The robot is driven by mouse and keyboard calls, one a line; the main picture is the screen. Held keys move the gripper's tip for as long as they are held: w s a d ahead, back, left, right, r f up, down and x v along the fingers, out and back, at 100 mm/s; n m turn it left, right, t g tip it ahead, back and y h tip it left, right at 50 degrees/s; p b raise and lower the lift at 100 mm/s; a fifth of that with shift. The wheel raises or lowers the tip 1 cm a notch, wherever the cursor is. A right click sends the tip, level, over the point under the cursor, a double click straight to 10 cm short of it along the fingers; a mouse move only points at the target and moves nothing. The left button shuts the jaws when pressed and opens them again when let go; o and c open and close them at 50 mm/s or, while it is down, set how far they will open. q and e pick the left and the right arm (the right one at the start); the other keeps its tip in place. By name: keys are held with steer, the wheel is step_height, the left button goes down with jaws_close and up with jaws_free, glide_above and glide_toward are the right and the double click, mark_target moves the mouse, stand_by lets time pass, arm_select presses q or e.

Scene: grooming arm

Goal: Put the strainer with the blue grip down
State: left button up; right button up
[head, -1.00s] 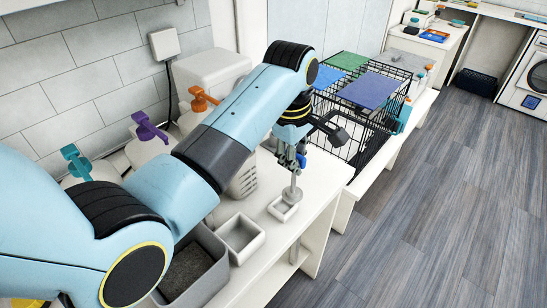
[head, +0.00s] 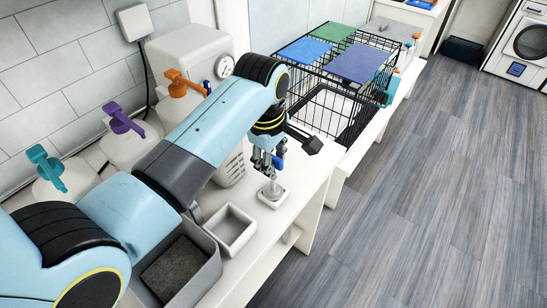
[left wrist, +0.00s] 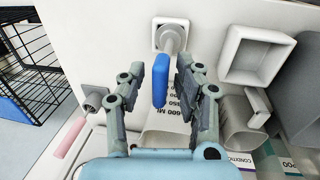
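The strainer with the blue grip (left wrist: 160,80) stands roughly upright, its grey lower end (left wrist: 172,39) inside a small white square holder (left wrist: 157,24). In the head view the same holder (head: 283,198) sits near the front edge of the white counter, and the blue grip (head: 278,162) shows just above it. My left gripper (left wrist: 148,78) is open, with its fingers on either side of the blue grip and a clear gap on the left. In the head view my left gripper (head: 267,163) is just above the holder. My right gripper is out of view.
An empty white square tray (head: 231,230) and a grey bin (head: 212,268) stand left of the holder. A black wire crate (head: 350,132) with coloured panels stands behind it. Pump bottles (head: 128,140) line the wall. Floor is free at right.

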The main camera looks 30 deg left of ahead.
arm_select(q)
steer(key=shift+w, duration=0.1)
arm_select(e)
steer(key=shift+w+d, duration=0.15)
arm_select(q)
steer(key=shift+r, duration=0.45)
step_height(320, 180, up, 11)
steer(key=s+b, duration=0.1)
steer(key=s, duration=0.1)
steer(key=shift+b, duration=0.3)
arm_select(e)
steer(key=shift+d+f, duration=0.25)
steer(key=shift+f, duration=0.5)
arm_select(q)
steer(key=shift+a, duration=0.1)
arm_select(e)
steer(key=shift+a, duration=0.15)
